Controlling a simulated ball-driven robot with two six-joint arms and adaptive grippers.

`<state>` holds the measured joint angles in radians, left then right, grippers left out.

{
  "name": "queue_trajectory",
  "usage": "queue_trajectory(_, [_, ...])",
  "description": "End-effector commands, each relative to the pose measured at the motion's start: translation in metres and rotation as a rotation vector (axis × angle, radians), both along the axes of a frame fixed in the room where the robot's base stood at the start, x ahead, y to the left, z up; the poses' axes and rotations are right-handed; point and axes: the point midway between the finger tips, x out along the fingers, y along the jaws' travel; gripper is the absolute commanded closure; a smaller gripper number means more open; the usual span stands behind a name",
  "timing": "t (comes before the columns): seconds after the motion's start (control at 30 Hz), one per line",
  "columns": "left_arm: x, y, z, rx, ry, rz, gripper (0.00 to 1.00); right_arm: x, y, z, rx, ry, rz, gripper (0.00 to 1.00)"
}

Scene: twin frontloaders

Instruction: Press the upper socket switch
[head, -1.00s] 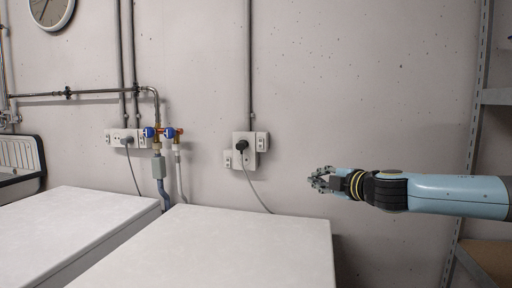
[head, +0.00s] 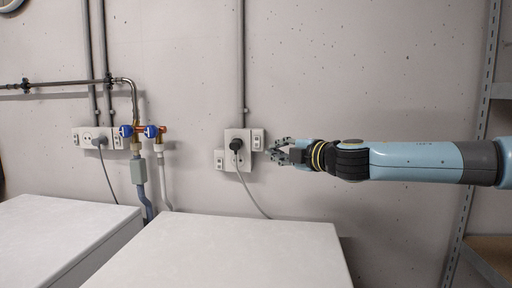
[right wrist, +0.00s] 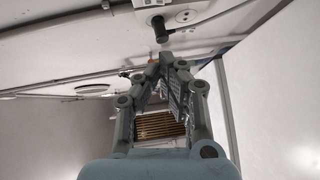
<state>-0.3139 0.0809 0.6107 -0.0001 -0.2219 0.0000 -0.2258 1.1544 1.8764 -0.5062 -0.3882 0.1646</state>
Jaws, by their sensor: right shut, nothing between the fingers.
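The white wall socket (head: 236,168) holds a black plug (head: 236,145) with a grey cord hanging down. The upper switch (head: 258,139) is a small white plate at the socket's upper right. A lower switch (head: 219,160) sits at its left. My right gripper (head: 276,150) is shut and empty, just right of and slightly below the upper switch in the head view. Whether it touches the wall cannot be told. In the right wrist view, the shut fingers (right wrist: 163,68) point toward the plug (right wrist: 160,28). My left gripper is not in view.
Two white-topped machines (head: 225,255) (head: 50,235) stand below, along the wall. A metal shelf upright (head: 480,110) stands at the right. The wall around the socket is clear.

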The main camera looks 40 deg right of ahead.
Motion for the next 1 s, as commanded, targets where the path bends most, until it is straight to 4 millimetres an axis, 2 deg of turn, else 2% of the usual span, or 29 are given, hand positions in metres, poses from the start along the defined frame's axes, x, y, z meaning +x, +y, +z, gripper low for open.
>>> queue_trajectory(0.2, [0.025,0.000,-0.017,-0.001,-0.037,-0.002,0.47,0.015,-0.003,-0.005,0.005,-0.003,-0.006,1.00])
queue_trajectory(0.27, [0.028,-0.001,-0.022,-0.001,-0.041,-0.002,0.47,0.021,-0.002,-0.005,0.006,-0.006,-0.002,1.00])
queue_trajectory(0.7, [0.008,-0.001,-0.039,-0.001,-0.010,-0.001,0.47,0.065,-0.008,-0.006,0.010,-0.006,-0.004,1.00])
queue_trajectory(0.97, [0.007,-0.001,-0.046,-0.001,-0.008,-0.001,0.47,0.101,-0.010,-0.009,0.012,-0.006,0.002,1.00])
queue_trajectory(1.0, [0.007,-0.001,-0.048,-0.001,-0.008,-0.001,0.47,0.105,-0.018,-0.011,0.008,-0.002,-0.002,1.00])
